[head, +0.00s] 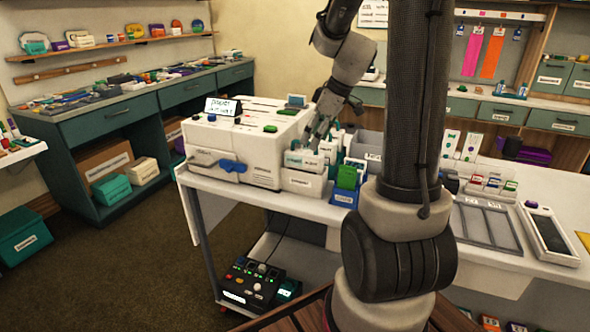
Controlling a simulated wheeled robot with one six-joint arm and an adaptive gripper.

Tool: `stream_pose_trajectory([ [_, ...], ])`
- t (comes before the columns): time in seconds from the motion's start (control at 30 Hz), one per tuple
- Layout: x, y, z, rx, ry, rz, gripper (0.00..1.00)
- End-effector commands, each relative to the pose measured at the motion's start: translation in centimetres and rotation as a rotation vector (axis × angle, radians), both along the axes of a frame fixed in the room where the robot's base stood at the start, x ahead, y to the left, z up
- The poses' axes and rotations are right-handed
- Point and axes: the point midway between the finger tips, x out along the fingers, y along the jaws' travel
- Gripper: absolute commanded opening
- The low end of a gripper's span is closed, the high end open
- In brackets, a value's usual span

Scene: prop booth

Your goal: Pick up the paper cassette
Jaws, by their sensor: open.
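My gripper (318,138) is open and points down above a white labelled bin (303,184). The fingers are small here, and I cannot tell whether they touch anything. A white boxy machine (233,138) stands on the white table to the left of my gripper. It has a small lit sign (223,107) on top and a blue handle (232,165) on its front. I cannot tell for sure which part or box is the paper cassette, as the labels are too small to read. Nothing shows held in my gripper.
A blue bin with green cards (345,197) stands right of the white bin. Grey dividers (366,146) stand behind. My arm hides part of the table. A black control box (256,284) sits below the table. The carpet (130,270) at left is clear.

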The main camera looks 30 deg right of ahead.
Motion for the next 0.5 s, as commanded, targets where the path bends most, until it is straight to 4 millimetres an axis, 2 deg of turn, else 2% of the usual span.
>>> stream_pose_trajectory([
  [0.17,0.4,0.4,-1.3,-0.012,-0.008,0.039,0.61],
  [0.5,1.9,1.9,-5.6,-0.011,-0.004,0.038,0.61],
])
